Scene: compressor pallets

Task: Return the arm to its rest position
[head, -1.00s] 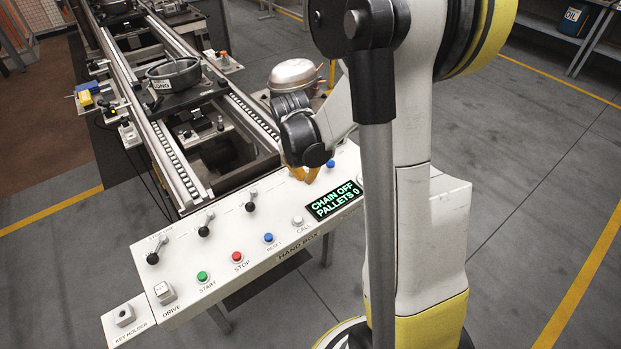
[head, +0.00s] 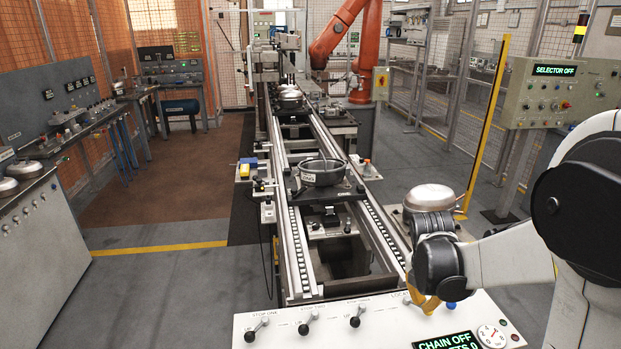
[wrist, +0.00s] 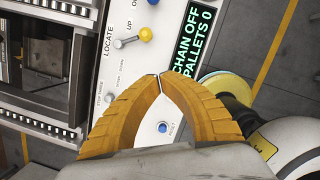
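My arm stretches from the right of the head view over the white hand box (head: 380,318). My gripper (head: 424,303), with yellow fingers, is low over the box's far edge, left of a blue button (head: 451,305). In the wrist view my gripper (wrist: 160,75) is shut, its fingertips meeting with nothing seen between them. Beneath it are the hand box panel, a lever with a white knob (wrist: 119,44), a yellow knob (wrist: 146,34), a blue button (wrist: 162,127) marked RESET and the display (wrist: 195,40) reading CHAIN OFF, PALLETS 0. I cannot tell whether the fingertips touch the panel.
The conveyor (head: 300,250) runs away from the box, carrying a pallet with a dark pot-shaped part (head: 322,172). A silver compressor dome (head: 429,198) stands just beyond my gripper. A yellow post (head: 487,120) and a selector panel (head: 560,92) are at the right. An orange robot (head: 345,40) stands behind.

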